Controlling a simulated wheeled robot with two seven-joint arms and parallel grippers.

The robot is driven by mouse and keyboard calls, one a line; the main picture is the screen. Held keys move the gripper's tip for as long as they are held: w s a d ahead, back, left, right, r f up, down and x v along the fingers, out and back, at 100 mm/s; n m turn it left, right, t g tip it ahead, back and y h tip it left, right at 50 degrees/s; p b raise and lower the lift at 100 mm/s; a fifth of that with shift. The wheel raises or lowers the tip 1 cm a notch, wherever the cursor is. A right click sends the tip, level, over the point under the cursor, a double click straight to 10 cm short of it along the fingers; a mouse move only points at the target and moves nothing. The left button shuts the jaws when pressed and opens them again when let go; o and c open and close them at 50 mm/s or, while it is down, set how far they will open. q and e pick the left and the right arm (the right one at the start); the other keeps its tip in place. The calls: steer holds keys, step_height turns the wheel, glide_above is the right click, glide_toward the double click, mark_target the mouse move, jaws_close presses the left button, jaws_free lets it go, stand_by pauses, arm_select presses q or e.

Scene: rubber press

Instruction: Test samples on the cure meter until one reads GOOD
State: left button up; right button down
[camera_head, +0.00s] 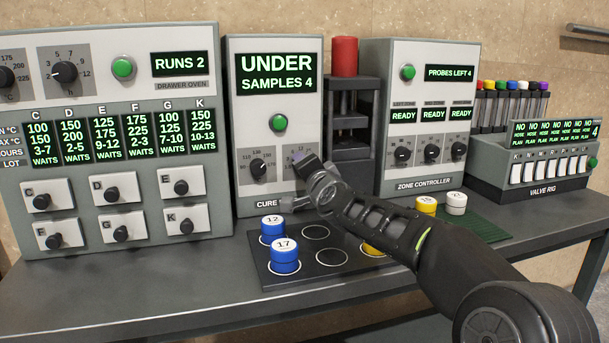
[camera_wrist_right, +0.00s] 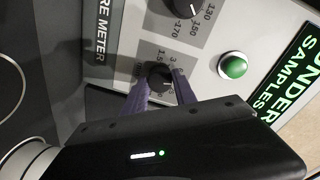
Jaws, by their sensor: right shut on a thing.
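The cure meter (camera_head: 240,130) stands in the middle of the bench. Its screen (camera_head: 277,74) reads UNDER, SAMPLES 4. Below the screen are a green button (camera_head: 279,122) and a temperature knob (camera_head: 259,170). My right gripper (camera_head: 299,160) is at the meter's front, hiding its lower right. In the wrist view its fingers (camera_wrist_right: 161,92) are shut on the meter's second knob (camera_wrist_right: 158,75). Blue samples 12 (camera_head: 272,224) and 17 (camera_head: 285,250) sit in the left cells of the dark tray (camera_head: 307,279). A yellow sample (camera_head: 373,250) is partly hidden behind my arm. My left gripper is out of view.
Yellow (camera_head: 427,204) and white (camera_head: 456,200) pieces stand on a green mat (camera_head: 484,228) at right. A dark press stand with a red cylinder (camera_head: 344,57) is beside the meter. The drawer oven (camera_head: 110,230), zone controller (camera_head: 425,120) and valve rig (camera_head: 545,180) line the bench.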

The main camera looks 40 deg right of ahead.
steer(key=m+b, duration=0.3)
steer(key=m, duration=0.6)
steer(key=shift+d+m+y, duration=0.1)
steer(key=shift+m+y, duration=0.2)
steer(key=shift+y, duration=0.1)
steer(key=c, duration=1)
jaws_free()
steer(key=shift+r, duration=0.1)
steer(key=shift+s, duration=0.1)
steer(key=v, duration=0.7)
steer(key=shift+s, duration=0.3)
steer(key=shift+c, duration=0.3)
